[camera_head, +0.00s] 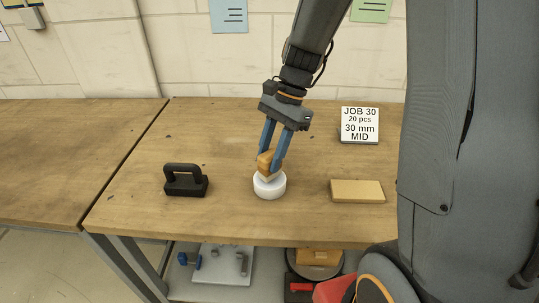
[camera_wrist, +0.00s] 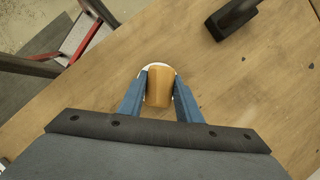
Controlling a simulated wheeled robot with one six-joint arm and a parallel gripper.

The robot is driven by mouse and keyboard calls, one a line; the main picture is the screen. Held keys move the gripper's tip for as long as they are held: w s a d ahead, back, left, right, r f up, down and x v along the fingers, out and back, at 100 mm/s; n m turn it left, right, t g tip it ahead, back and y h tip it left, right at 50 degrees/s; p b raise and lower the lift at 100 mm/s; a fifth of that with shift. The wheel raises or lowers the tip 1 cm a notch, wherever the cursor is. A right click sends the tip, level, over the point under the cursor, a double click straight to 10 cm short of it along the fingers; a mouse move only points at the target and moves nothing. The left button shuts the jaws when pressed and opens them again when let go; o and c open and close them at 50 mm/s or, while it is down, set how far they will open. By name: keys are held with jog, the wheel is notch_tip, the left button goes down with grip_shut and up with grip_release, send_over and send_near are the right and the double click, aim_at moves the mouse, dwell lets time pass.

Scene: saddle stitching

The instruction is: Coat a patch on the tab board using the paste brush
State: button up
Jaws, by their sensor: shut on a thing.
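My gripper (camera_head: 275,149) is shut on the paste brush (camera_head: 265,163), which has an orange-brown handle block and paler bristles below. The brush is at the white round paste pot (camera_head: 270,189), its lower end at or just inside the pot's mouth; I cannot tell how deep. In the wrist view the brush handle (camera_wrist: 160,87) is between the blue fingers, with the pot's white rim (camera_wrist: 146,70) showing behind it. The tan tab board (camera_head: 357,191) lies flat on the table to the right of the pot. No coated patch can be made out on it.
A black block with a loop handle (camera_head: 185,180) stands left of the pot, also in the wrist view (camera_wrist: 232,18). A white job card (camera_head: 360,123) stands at the back right. The wooden table (camera_head: 225,135) is clear between them. Items lie on a shelf below.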

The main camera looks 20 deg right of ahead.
aim_at(270, 154)
jog(key=shift+f, duration=0.6)
dwell(2.3)
jog(key=shift+r+p, duration=0.1)
jog(key=shift+p, duration=0.25)
notch_tip(270, 154, up, 7)
jog(key=p, duration=0.6)
jog(key=shift+p, duration=0.3)
jog(key=shift+a, duration=0.1)
